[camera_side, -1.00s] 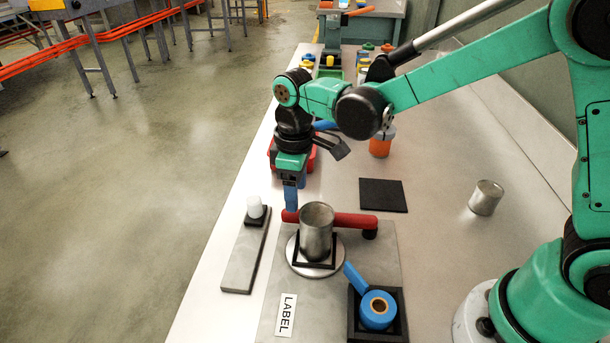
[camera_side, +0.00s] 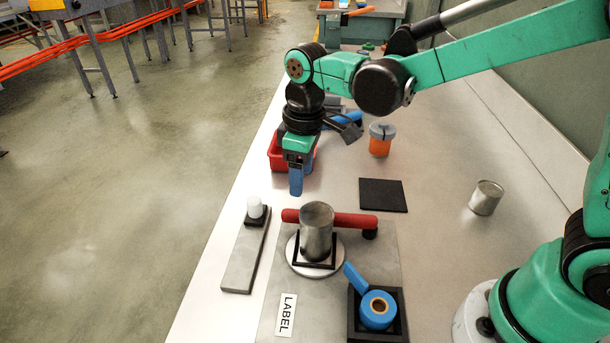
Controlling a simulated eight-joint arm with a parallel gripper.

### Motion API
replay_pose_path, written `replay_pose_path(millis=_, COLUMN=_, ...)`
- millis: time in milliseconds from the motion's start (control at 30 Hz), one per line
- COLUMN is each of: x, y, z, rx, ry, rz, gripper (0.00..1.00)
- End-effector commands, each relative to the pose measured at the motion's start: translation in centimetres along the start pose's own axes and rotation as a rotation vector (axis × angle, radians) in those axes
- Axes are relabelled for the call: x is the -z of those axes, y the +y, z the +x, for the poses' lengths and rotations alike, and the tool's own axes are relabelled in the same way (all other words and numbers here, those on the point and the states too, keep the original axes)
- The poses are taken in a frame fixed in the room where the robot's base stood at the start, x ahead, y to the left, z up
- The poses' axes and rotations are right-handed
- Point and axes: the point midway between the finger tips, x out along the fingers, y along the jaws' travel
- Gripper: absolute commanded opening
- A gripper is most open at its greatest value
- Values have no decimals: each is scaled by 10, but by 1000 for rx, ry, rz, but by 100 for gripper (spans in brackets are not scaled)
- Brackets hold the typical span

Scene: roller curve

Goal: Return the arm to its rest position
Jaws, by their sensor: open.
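My gripper (camera_side: 296,182) has blue fingers pointing down and hangs above the table, just behind the red bar of the fixture. It is open, and nothing shows between its fingers. A metal can (camera_side: 317,230) stands upright in a black square frame on a round light plate (camera_side: 300,268). A red roller bar (camera_side: 330,218) lies behind the can. A blue tape roll (camera_side: 377,311) sits in a black holder at the front, with a blue strip reaching up to the left.
A white cylinder (camera_side: 255,207) stands on a long grey block (camera_side: 242,262) at the left. A red bin (camera_side: 279,158) is behind my gripper. An orange container (camera_side: 380,142), a black pad (camera_side: 383,195) and another can (camera_side: 486,198) stand to the right. Bare table lies between them.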

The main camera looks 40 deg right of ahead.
Motion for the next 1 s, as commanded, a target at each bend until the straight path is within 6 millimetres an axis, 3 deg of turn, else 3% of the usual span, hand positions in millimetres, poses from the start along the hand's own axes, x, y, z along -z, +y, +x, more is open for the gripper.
replay_pose_path(millis=233, x=-44, y=12, z=-38, rx=-82, ry=200, rz=237, gripper=58)
replay_pose_path(millis=500, x=-92, y=16, z=-52, rx=-159, ry=437, rz=492, gripper=58)
replay_pose_path(millis=700, x=-107, y=17, z=-50, rx=-185, ry=533, rz=585, gripper=58)
replay_pose_path(millis=1000, x=-109, y=17, z=-49, rx=-188, ry=549, rz=601, gripper=58)
